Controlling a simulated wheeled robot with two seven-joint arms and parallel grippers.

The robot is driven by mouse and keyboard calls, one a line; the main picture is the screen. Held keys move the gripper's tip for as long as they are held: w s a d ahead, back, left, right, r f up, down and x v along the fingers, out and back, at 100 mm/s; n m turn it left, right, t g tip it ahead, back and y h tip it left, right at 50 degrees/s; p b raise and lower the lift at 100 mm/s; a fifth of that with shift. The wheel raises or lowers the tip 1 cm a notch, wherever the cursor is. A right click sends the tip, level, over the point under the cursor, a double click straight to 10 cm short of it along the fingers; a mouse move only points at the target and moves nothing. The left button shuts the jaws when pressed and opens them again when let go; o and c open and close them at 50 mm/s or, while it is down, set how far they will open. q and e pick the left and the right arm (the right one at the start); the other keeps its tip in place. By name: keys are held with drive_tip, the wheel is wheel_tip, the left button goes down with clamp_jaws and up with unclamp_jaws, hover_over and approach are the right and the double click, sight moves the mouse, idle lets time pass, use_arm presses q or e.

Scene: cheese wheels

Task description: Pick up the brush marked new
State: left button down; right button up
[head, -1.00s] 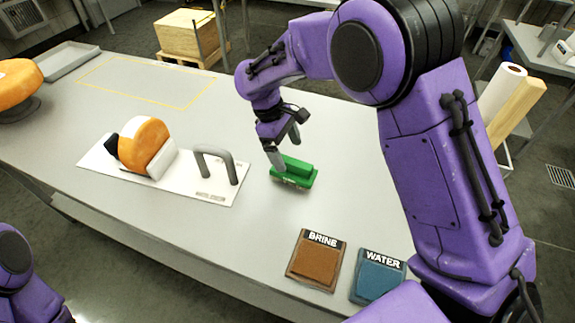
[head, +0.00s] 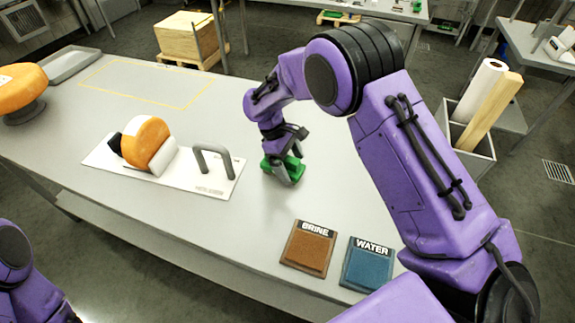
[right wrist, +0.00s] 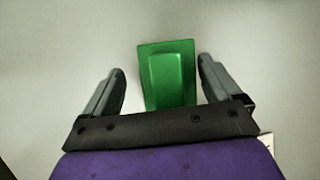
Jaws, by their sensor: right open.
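A green brush (head: 268,166) lies on the grey table, just right of the white board with the grey handle. It also shows in the right wrist view (right wrist: 168,75), with a raised block along its middle. My right gripper (head: 284,174) is down at the brush. In the right wrist view its fingers (right wrist: 160,82) are open, one on each side of the brush, with a gap on both sides. The brush's label is not readable now; the gripper covers part of it. My left gripper is not in view; only part of my left arm shows at the lower left.
A white board (head: 105,157) holds an orange cheese piece (head: 146,141) and a grey handle (head: 213,155). A BRINE pad (head: 305,252) and a WATER pad (head: 368,268) lie at the front edge. A grey tray (head: 68,62) and a cheese wheel (head: 22,80) stand far left.

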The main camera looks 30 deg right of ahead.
drive_tip(key=shift+w, duration=0.1)
drive_tip(key=shift+s+a+r, duration=0.1)
drive_tip(key=shift+s, duration=0.15)
drive_tip(key=shift+w, duration=0.1)
drive_tip(key=c, duration=1)
drive_tip(key=shift+c, duration=1.2)
